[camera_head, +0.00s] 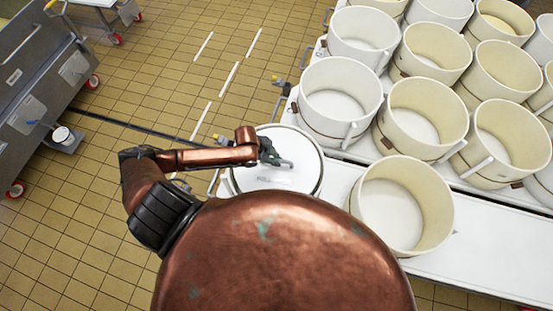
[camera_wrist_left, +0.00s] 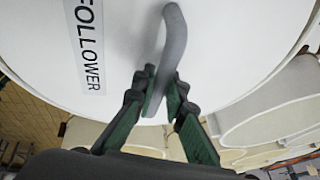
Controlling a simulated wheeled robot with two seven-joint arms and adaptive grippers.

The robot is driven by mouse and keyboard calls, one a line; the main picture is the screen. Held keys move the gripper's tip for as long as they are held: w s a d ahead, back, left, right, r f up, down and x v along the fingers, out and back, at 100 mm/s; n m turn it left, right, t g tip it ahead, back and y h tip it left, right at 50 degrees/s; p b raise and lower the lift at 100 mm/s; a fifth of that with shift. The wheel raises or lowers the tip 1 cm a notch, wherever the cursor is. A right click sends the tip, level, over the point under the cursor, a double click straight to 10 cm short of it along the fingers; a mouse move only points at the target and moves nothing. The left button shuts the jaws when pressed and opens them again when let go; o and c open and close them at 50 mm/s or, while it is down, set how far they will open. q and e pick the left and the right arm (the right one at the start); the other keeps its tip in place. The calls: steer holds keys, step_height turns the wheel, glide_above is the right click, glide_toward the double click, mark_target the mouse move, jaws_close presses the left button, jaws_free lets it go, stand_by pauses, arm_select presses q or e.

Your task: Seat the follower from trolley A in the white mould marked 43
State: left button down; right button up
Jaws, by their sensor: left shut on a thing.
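The follower (camera_head: 303,176) is a white round disc with a grey handle. In the left wrist view its white face (camera_wrist_left: 130,50) bears a label reading FOLLOWER, and its curved grey handle (camera_wrist_left: 176,35) passes between my fingers. My left gripper (camera_head: 279,160) is shut on this handle; it also shows in the left wrist view (camera_wrist_left: 163,88). The disc looks level at the left end of the white table; I cannot tell its height or what lies under it. Several white moulds stand to the right; no 43 is readable. My right gripper is not in view.
An open mould (camera_head: 440,215) stands alone near the front of the white table (camera_head: 490,262). Other open moulds stand close together behind it, the nearest one (camera_head: 368,92) right behind the disc. A steel unit on wheels (camera_head: 30,95) stands at far left.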

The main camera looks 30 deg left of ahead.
arm_select(q)
steer(key=shift+w+f+b, duration=0.1)
steer(key=shift+f+b, duration=0.7)
steer(key=shift+f, duration=0.9)
steer(key=shift+f+b, duration=1.4)
steer(key=shift+f, duration=1.2)
steer(key=shift+f+b, duration=0.35)
steer(key=shift+f, duration=0.3)
steer(key=shift+f, duration=0.4)
steer(key=shift+f+b, duration=0.4)
steer(key=shift+b, duration=0.05)
